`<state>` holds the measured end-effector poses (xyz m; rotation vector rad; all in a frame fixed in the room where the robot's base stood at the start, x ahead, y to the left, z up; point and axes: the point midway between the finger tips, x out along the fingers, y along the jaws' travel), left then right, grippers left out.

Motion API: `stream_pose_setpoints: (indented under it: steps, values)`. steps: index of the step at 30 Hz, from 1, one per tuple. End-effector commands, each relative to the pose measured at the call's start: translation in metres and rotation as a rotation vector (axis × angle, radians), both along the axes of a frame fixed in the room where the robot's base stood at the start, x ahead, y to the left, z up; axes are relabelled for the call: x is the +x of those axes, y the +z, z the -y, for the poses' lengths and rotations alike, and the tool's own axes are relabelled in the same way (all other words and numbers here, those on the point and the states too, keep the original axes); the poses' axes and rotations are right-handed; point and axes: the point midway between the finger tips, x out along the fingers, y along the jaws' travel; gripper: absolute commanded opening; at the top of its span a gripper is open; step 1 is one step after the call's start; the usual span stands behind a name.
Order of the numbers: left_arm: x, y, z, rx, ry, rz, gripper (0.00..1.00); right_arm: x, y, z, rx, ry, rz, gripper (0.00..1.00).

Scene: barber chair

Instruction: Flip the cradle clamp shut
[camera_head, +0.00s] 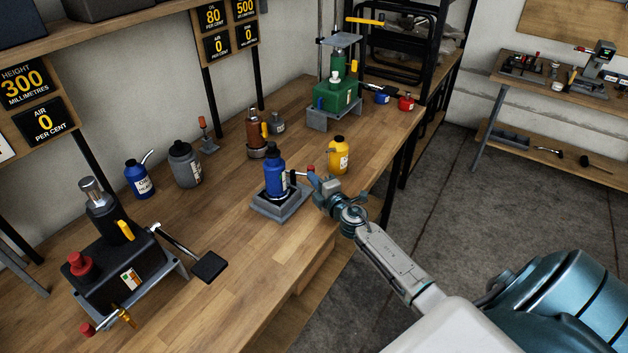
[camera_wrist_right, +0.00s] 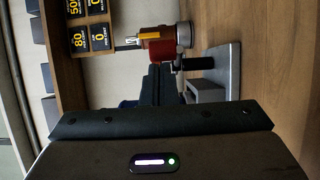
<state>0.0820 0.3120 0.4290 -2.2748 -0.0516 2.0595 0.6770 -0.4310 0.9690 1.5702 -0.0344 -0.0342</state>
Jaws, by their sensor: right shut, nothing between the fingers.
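The blue bottle jack (camera_head: 274,172) stands upright in a grey cradle (camera_head: 276,206) on the workbench. The cradle clamp shows as a black bar with a red grip (camera_head: 311,171) at the jack's right side. In the right wrist view the red grip (camera_wrist_right: 161,50) is just beyond my fingers, and the black bar (camera_wrist_right: 190,64) runs towards the grey cradle (camera_wrist_right: 230,80). My right gripper (camera_head: 314,181) is shut and empty, close to the red grip; it also shows in the wrist view (camera_wrist_right: 157,80). I cannot tell whether they touch. My left gripper is not in view.
A yellow bottle (camera_head: 339,155) stands just behind my right gripper. A brown jack (camera_head: 255,132) and a green press (camera_head: 337,97) are further back. A black jack unit (camera_head: 115,250) with a pedal is at the front left. The bench between is clear.

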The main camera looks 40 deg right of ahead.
Motion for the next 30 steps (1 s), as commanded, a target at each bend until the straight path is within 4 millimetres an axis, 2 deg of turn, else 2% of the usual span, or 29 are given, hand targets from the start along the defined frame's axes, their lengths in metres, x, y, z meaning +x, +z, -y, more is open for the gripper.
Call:
stream_pose_setpoints:
  steps: [22, 30]
  values:
    - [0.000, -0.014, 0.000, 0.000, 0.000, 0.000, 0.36, 0.003, -0.001, 0.010, -0.002, 0.112, 0.000, 0.00]
    - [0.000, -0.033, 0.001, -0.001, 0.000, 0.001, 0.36, 0.008, -0.004, 0.022, -0.004, 0.240, 0.001, 0.00]
